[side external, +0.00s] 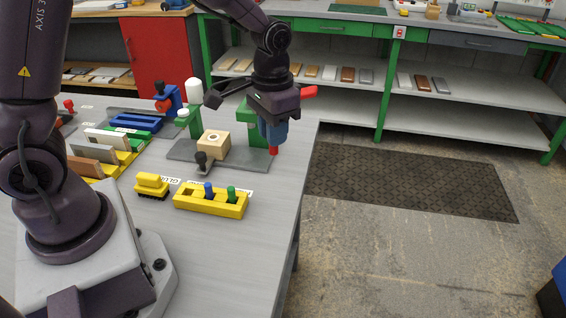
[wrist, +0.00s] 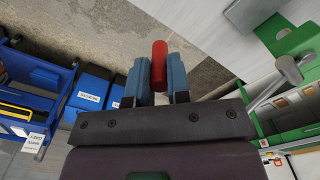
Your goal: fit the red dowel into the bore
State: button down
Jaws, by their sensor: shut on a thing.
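My gripper (wrist: 159,82) is shut on the red dowel (wrist: 159,60), which sticks out between the two blue fingers in the wrist view. In the side view the dowel's red tip (side external: 274,150) points down below my gripper (side external: 272,135), over the table's right edge. The wooden block (side external: 213,146) with a dark round bore in its top sits on a grey plate, to the left of and apart from the dowel. The yellow rack (side external: 211,206) holds a blue dowel (side external: 209,190) and a green dowel (side external: 231,193); its left hole looks empty.
A green post fixture (side external: 247,125) stands close behind my gripper. A black-knobbed clamp (side external: 202,160) is in front of the block. A yellow brush (side external: 151,185) lies left of the rack. The table is clear in front of the rack; open floor lies to the right.

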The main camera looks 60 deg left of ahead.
jog(key=s+a+r+n, duration=0.1)
jog(key=a+r+n, duration=0.1)
jog(key=a, duration=1.2)
jog(key=s+a+r+n, duration=0.1)
jog(key=a+r+n, duration=0.1)
jog(key=a, duration=1.1)
notch_tip(320, 180, down, 8)
jog(key=shift+s+a+f, duration=0.2)
jog(key=shift+s+a, duration=0.05)
jog(key=shift+a, duration=0.05)
jog(key=shift+f, duration=2.9)
jog(key=shift+f, duration=1.55)
